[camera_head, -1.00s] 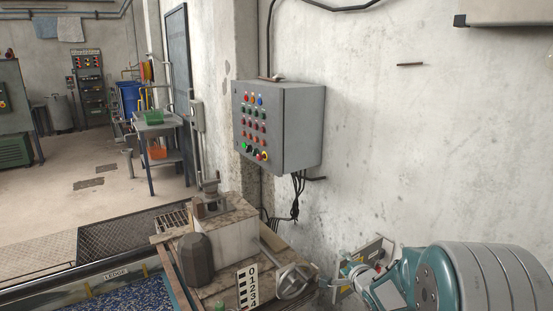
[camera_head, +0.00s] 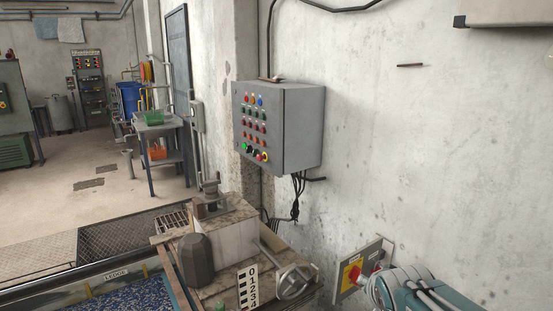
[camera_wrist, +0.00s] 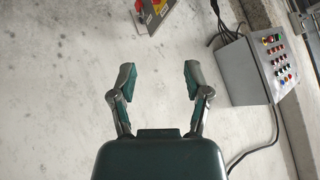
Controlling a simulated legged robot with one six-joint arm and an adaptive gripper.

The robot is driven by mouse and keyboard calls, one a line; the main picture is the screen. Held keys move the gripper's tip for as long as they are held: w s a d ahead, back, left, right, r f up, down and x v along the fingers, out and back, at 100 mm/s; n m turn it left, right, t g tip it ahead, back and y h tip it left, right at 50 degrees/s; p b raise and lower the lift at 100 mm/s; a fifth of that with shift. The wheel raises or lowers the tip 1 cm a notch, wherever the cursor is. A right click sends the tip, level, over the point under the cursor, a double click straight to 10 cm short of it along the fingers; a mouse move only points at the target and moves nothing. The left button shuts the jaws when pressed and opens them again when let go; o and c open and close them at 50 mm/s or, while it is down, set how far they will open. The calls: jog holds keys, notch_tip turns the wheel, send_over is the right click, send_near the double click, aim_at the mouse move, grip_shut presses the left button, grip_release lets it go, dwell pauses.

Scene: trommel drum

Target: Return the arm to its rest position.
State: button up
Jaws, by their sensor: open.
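In the wrist view my gripper (camera_wrist: 158,82) is open, with its two teal-padded fingers spread apart and nothing between them. Bare concrete wall shows behind the fingers. In the head view part of my teal and grey arm shows low at the right, cut off by the bottom edge. The fingertips cannot be made out there.
A grey switch box with a yellow plate (camera_head: 351,272) is on the wall beside my arm; it also tops the wrist view (camera_wrist: 153,14). A grey button cabinet (camera_head: 295,125) hangs left of it. A numbered gauge (camera_head: 248,288) and handwheel (camera_head: 291,283) stand below.

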jog(key=s+a+n+g, duration=0.1)
jog(key=s+a+n, duration=0.1)
jog(key=s, duration=0.6)
jog(key=s+a+n+g+y, duration=0.1)
jog(key=s+n+g, duration=0.1)
jog(key=s+n, duration=0.3)
jog(key=s, duration=0.4)
jog(key=shift+s+a, duration=0.2)
jog(key=shift+a, duration=0.2)
dwell(0.5)
